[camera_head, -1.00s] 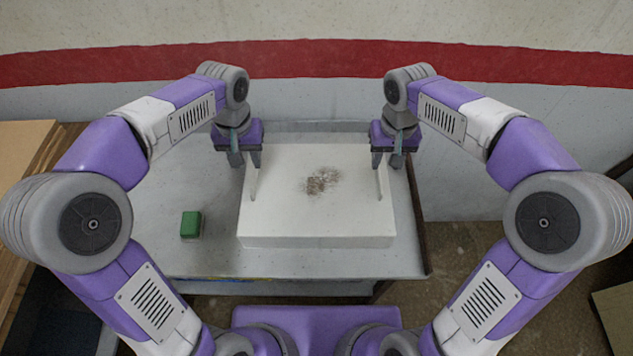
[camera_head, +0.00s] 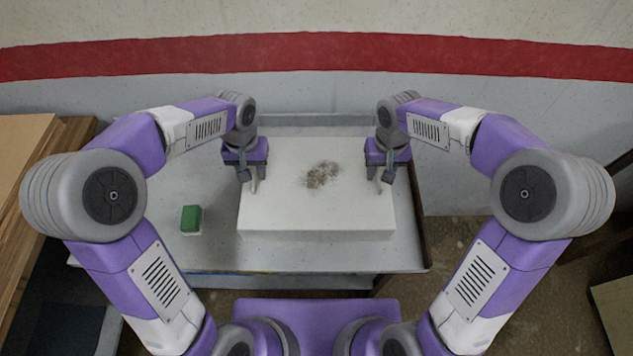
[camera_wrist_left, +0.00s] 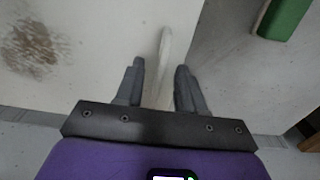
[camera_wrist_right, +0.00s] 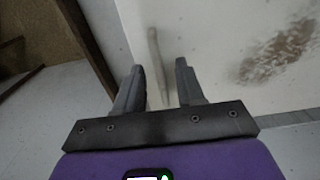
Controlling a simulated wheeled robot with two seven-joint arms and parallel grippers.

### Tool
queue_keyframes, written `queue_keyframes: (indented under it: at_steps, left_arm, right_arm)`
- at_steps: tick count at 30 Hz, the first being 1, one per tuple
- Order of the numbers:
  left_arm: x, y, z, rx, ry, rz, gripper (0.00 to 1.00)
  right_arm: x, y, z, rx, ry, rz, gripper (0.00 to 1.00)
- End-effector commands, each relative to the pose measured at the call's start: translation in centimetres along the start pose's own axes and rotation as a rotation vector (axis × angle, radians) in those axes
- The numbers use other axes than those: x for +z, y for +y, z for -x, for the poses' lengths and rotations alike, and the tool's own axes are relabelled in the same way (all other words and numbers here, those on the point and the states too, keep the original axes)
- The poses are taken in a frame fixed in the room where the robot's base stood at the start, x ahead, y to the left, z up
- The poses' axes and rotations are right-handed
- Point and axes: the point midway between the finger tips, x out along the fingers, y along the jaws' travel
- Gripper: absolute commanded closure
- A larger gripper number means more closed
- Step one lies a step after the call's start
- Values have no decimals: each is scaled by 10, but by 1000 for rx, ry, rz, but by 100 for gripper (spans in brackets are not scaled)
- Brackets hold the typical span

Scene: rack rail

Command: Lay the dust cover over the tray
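A white flat-topped box-like piece (camera_head: 316,205) with a brown speckled smudge on top sits on the table. It also shows in the left wrist view (camera_wrist_left: 95,40) and the right wrist view (camera_wrist_right: 215,30). I cannot tell cover from tray in it; no separate second piece shows. A thin white upright handle stands near its left edge (camera_wrist_left: 163,55) and another near its right edge (camera_wrist_right: 154,55). My left gripper (camera_head: 249,180) is open, its fingers either side of the left handle. My right gripper (camera_head: 382,180) is open, its fingers either side of the right handle.
A green block (camera_head: 191,219) sits on the grey table (camera_head: 215,255) left of the white piece. Bare table lies around that block. A brown wooden stack (camera_head: 28,150) stands at far left. A wall with a red stripe (camera_head: 310,55) is behind.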

Motion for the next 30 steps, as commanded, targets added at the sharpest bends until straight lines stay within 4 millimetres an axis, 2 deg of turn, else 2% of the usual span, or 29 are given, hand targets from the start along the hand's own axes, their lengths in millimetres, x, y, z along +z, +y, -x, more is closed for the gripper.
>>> queue_keyframes:
  at_steps: [2,3,10,24,30]
  left_arm:
    - [0,0,0,0,0,0,62]
    - [0,0,0,0,0,0,65]
    - [0,0,0,0,0,0,100]
    - [0,0,1,0,1,0,100]
    - [0,0,8,0,1,0,100]
  right_arm:
    - [0,0,0,0,0,0,62]
    - [0,0,0,0,0,0,65]
    - [0,0,0,0,0,0,100]
    - [0,0,1,-1,2,0,100]
    - [0,0,9,-1,2,0,100]
